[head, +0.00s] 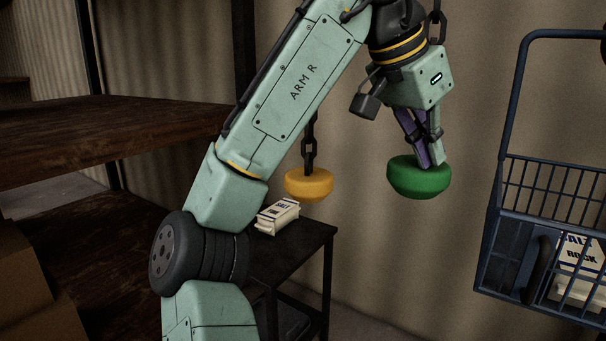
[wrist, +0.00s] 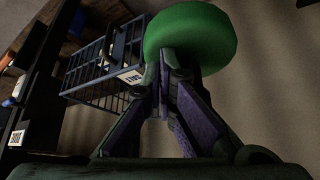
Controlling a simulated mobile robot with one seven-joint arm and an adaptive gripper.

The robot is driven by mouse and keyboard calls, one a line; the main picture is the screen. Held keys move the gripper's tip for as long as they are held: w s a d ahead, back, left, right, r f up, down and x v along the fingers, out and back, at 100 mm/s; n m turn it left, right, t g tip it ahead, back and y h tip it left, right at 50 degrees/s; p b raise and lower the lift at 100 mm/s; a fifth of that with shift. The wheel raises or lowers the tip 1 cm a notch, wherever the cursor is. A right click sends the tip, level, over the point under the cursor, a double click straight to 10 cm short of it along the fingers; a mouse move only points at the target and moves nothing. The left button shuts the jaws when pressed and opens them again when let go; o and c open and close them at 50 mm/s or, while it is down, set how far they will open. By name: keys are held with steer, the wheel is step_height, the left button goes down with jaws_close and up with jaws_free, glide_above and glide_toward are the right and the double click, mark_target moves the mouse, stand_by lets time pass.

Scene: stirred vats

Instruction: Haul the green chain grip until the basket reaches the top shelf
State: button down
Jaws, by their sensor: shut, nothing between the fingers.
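The green chain grip (head: 419,178) is a rounded knob below my gripper (head: 431,160) in the head view. It fills the top of the wrist view (wrist: 195,35), just beyond the fingertips. My gripper (wrist: 164,58) is shut with its fingers together and nothing visible between them. The tips are at or touching the knob's top; I cannot tell which. A dark chain (head: 438,20) shows above, partly hidden by my wrist. The blue wire basket (head: 507,225) hangs at the right edge, cut off by the frame, with a white rock salt packet (head: 575,275) inside. It also shows in the wrist view (wrist: 88,75).
A yellow knob (head: 308,185) hangs on a chain behind my arm. A white salt packet (head: 277,216) lies on a dark table (head: 318,232). Brown wooden shelves (head: 110,130) stand at left. Open space lies between the green grip and the basket.

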mark_target(421, 197)
steer(key=shift+f+b, duration=2.45)
steer(key=shift+f, duration=1.85)
step_height(421, 197, up, 9)
steer(key=p, duration=0.9)
steer(key=shift+f, duration=0.15)
steer(key=shift+r, duration=1.35)
steer(key=shift+f, duration=0.1)
